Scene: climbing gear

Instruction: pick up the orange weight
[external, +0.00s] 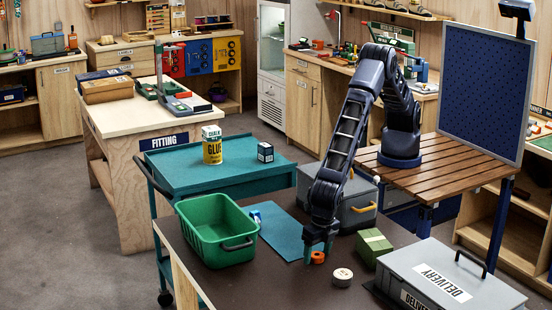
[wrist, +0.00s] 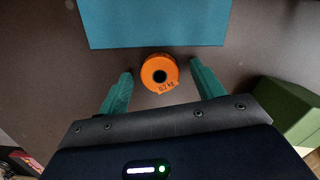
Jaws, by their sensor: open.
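The orange weight (wrist: 160,66) is a small round disc with a dark centre hole and a "0.2 kg" label, on the dark tabletop. In the external view the orange weight (external: 318,257) shows just beside my fingertips. My gripper (external: 319,252) points down close over the table. In the wrist view my gripper (wrist: 160,82) is open, with one teal finger to each side of the weight and a gap on both sides. The weight lies slightly beyond the line between the fingertips. Nothing is held.
A teal mat (external: 283,232) lies behind the weight. A green bin (external: 216,230) stands at left. The table's front is clear.

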